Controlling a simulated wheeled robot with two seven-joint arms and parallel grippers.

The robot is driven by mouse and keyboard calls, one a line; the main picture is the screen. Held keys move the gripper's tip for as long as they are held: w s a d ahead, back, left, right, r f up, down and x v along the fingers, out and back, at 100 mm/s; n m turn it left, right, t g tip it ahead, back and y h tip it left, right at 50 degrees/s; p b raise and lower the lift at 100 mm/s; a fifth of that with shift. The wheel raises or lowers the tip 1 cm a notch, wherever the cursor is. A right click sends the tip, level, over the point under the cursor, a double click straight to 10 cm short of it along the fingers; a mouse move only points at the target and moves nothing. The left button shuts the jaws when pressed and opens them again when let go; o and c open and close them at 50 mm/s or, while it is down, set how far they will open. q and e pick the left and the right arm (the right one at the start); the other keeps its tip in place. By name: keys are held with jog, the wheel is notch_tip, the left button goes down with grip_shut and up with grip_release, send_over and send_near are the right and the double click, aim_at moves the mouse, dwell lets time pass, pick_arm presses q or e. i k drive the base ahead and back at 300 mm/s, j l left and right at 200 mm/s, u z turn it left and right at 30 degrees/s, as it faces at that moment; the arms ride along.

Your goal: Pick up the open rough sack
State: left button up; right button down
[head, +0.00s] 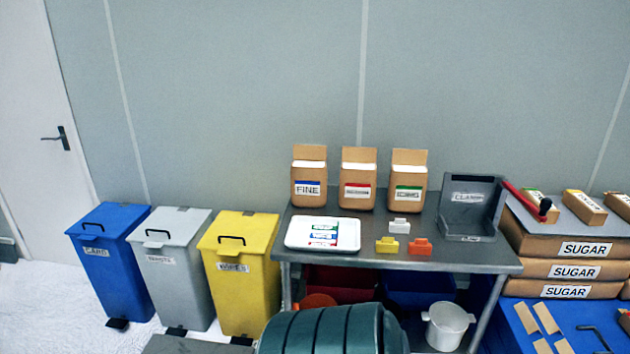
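Three open brown paper sacks stand upright in a row at the back of the metal table (455,263) in the head view. The left sack (309,199) has a blue label reading FINE. The middle sack (359,203) has a red label too small to read. The right sack (408,206) has a green label that I cannot read surely. White shows at the top of each sack. I cannot tell from the labels which one is the rough sack. Neither of my grippers is in view.
A white tray (292,235) with labels, small clips (418,247) and a grey open holder (470,222) share the table. Blue, grey and yellow bins (240,285) stand left. SUGAR sacks (580,249) are stacked right. A green ribbed drum (330,333) is in front.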

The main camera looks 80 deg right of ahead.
aim_at(357, 181)
jog(key=z, duration=2.9)
jog(key=i+z, duration=0.25)
jog(key=i, duration=0.7)
jog(key=i+j+z, duration=0.1)
jog(key=i+z, duration=0.15)
jog(key=i, duration=0.7)
